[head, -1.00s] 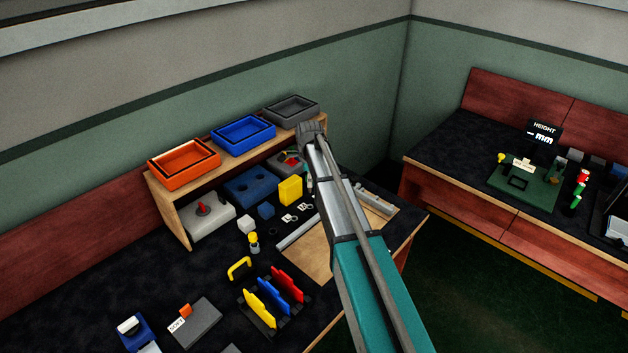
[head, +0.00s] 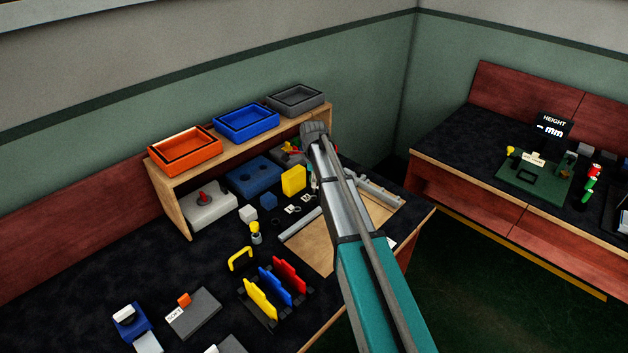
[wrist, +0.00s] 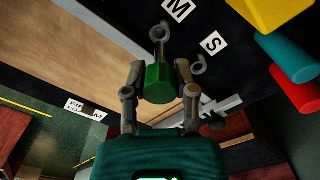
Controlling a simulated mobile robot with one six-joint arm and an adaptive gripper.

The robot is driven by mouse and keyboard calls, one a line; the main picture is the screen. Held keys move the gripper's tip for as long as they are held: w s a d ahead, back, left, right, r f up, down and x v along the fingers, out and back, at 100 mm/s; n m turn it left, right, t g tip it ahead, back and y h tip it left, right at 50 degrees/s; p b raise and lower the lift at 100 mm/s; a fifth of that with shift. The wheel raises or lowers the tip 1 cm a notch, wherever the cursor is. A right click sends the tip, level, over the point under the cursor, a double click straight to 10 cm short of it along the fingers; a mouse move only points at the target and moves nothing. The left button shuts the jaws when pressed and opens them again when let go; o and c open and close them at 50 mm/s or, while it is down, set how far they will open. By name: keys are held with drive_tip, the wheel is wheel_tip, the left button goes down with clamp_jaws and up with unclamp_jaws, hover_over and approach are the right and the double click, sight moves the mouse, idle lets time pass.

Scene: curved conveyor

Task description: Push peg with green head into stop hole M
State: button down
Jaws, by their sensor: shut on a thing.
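In the wrist view a peg with a green head (wrist: 158,84) is between the two fingers of my gripper (wrist: 160,76), which is shut on it. Stop hole M, a grey ring (wrist: 160,32), shows just beyond the head, next to the white M label (wrist: 178,9). I cannot tell whether the peg's tip touches the ring. A white S label (wrist: 213,43) and its ring (wrist: 198,67) are to the right. In the head view my arm hides the gripper and peg.
A yellow block (head: 293,180) stands close to the labels. Teal (wrist: 290,58) and red (wrist: 295,91) rounded parts are at the right of the wrist view. A grey rail (head: 300,225) and wooden board (head: 310,245) lie nearby. Shelf trays, including a grey one (head: 296,99), stand behind.

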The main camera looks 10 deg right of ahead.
sight(313, 190)
drive_tip(key=shift+f+b, duration=0.4)
drive_tip(key=shift+f, duration=0.2)
drive_tip(key=shift+f+b, duration=1.75)
drive_tip(key=shift+f, duration=0.05)
idle(1.8)
drive_tip(key=shift+c, duration=1.7)
unclamp_jaws()
drive_tip(key=shift+r, duration=0.15)
wheel_tip(313, 190, up, 9)
drive_tip(key=p, duration=0.9)
